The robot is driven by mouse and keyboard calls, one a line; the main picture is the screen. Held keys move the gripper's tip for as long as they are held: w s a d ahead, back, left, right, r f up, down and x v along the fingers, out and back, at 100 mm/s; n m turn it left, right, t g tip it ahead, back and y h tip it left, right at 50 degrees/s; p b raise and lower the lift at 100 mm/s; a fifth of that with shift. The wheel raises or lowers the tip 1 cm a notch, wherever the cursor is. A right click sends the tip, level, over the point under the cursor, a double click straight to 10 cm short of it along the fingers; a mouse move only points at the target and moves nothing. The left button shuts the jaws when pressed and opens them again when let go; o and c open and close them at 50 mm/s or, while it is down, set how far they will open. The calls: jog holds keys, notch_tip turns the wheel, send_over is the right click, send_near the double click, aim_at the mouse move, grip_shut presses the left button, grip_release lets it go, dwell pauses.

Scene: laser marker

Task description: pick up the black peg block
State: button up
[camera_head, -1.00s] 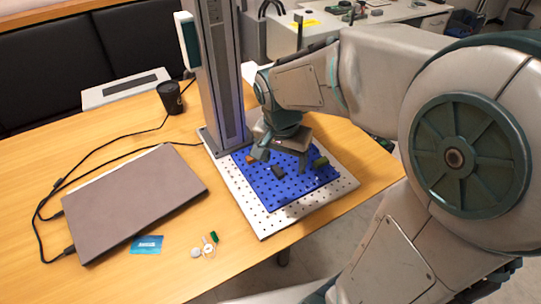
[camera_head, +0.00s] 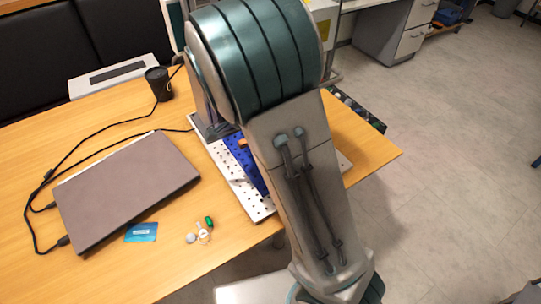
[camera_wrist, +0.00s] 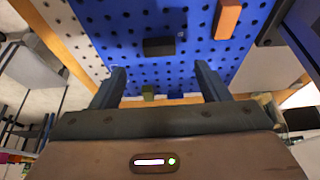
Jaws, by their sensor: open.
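The black peg block (camera_wrist: 159,46) sits on the blue perforated plate (camera_wrist: 125,22) in the wrist view. It is centred left to right between the two fingers of my gripper (camera_wrist: 160,68) and a little beyond their tips in the picture. My gripper is open and empty, and its fingers are wider apart than the block. I cannot tell its height above the block. In the head view my arm hides the black block and my gripper; only the left part of the blue plate (camera_head: 256,178) shows.
An orange block (camera_wrist: 227,18) and a green block (camera_wrist: 148,91) are also on the plate. A dark post (camera_wrist: 272,28) stands close at the right. In the head view, a laptop (camera_head: 125,190), a black cup (camera_head: 158,83), a blue card (camera_head: 141,232) and small items (camera_head: 203,232) lie left.

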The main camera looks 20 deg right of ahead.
jog(key=shift+x, duration=3.6)
jog(key=c, duration=1.1)
